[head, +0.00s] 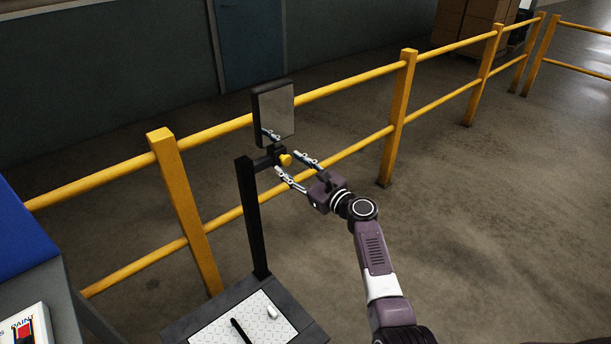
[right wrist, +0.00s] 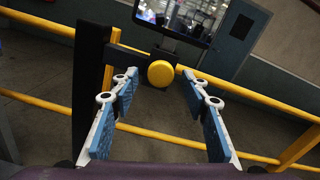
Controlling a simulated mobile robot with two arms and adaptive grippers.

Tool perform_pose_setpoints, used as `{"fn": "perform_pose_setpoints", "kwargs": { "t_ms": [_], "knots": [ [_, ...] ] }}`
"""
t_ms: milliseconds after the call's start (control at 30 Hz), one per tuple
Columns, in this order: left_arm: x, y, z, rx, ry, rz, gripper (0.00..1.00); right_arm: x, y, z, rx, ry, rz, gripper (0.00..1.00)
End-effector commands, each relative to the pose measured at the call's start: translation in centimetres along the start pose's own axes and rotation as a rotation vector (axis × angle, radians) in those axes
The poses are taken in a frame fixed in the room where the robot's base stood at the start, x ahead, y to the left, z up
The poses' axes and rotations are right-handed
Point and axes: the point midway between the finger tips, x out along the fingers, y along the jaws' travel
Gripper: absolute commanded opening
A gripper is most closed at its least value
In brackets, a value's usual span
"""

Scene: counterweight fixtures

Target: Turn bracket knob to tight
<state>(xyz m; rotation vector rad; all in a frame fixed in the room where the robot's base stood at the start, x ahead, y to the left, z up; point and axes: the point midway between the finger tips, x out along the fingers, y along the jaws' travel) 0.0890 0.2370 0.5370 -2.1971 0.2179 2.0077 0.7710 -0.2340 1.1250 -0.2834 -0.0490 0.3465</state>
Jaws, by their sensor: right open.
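The bracket knob (head: 286,160) is small, round and yellow. It sits on a dark bracket (head: 264,162) below a tilted mirror-like panel (head: 274,112), at the top of a black post (head: 252,220). My right gripper (head: 293,167) is open, with its fingertips close to the knob, one on either side in the head view. In the right wrist view the knob (right wrist: 161,74) shows beyond and between the two blue-padded fingers (right wrist: 160,92), and I see no contact. Which way the knob is set cannot be read. My left gripper is not in view.
The post stands on a small dark table (head: 180,331) bearing a white patterned sheet (head: 268,322), a black pen (head: 241,331) and a small white object (head: 272,312). A yellow railing (head: 400,100) runs close behind. A blue-topped surface (head: 20,235) is at left. Floor at right is clear.

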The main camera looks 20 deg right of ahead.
Motion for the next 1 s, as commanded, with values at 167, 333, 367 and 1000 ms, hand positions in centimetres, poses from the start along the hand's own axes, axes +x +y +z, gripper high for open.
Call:
{"fn": "perform_pose_setpoints", "kwargs": {
  "t_ms": [167, 333, 367, 1000],
  "knots": [
    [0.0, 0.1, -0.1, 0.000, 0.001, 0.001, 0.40, -3.0, 0.0, -0.2, -0.003, 0.003, -0.002, 0.42],
    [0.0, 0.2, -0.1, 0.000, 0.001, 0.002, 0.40, -6.5, 0.0, -0.2, -0.003, 0.004, -0.001, 0.42],
    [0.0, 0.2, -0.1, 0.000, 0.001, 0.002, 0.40, -7.1, 0.0, -0.2, -0.002, 0.003, -0.001, 0.42],
    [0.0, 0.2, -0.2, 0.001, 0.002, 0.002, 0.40, -11.1, 0.0, 0.0, -0.001, 0.001, 0.001, 0.42]
  ]
}}
